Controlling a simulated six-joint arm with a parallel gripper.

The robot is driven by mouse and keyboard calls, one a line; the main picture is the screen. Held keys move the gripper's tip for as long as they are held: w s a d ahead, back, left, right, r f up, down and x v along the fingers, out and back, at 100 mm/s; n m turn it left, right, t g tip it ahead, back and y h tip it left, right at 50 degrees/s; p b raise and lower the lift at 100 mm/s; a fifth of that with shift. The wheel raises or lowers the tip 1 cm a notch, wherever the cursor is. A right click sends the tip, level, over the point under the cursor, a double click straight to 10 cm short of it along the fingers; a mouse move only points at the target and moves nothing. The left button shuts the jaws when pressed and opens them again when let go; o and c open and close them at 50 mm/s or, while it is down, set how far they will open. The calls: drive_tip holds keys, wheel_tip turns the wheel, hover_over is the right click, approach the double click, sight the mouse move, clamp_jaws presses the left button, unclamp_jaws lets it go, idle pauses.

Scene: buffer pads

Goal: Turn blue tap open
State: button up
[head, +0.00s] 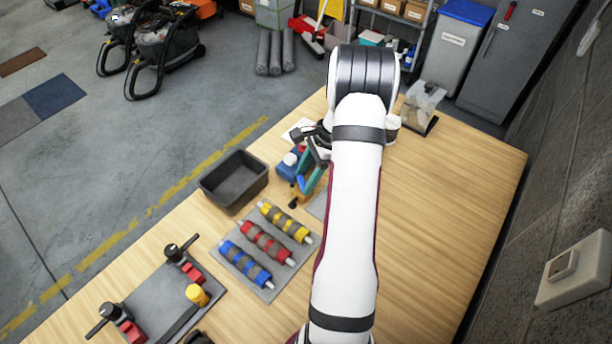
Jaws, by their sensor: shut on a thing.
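My white arm reaches across the table from the front, with my dark gripper (312,140) low near the table's far left part. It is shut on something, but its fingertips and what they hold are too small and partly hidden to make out. Right beside and below the gripper is a blue object with a white round top (290,163). A teal angled piece (313,178) stands close against it. I cannot tell which part is the blue tap, how far it is turned, or whether the gripper touches it.
A black open bin (234,180) stands left of the gripper. In front are yellow, red and blue rollers with grey bands on a grey mat (228,254), and a grey board (172,298) with red clamps. A clear holder (422,106) stands behind right. The table's right side is clear.

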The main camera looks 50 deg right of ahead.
drive_tip(key=n+g, duration=0.1)
drive_tip(key=n, duration=0.2)
drive_tip(key=n+g, duration=0.1)
drive_tip(key=n, duration=0.2)
drive_tip(key=shift+w+d+y, duration=0.1)
drive_tip(key=shift+w+y, duration=0.1)
drive_tip(key=shift+y, duration=0.2)
drive_tip(key=shift+n, duration=0.4)
drive_tip(key=o, duration=1.4)
drive_tip(key=shift+r, duration=0.1)
drive_tip(key=v, duration=1.5)
drive_tip(key=shift+w+d+r, duration=0.2)
drive_tip(key=shift+w+r, duration=0.05)
drive_tip(key=shift+w, duration=0.1)
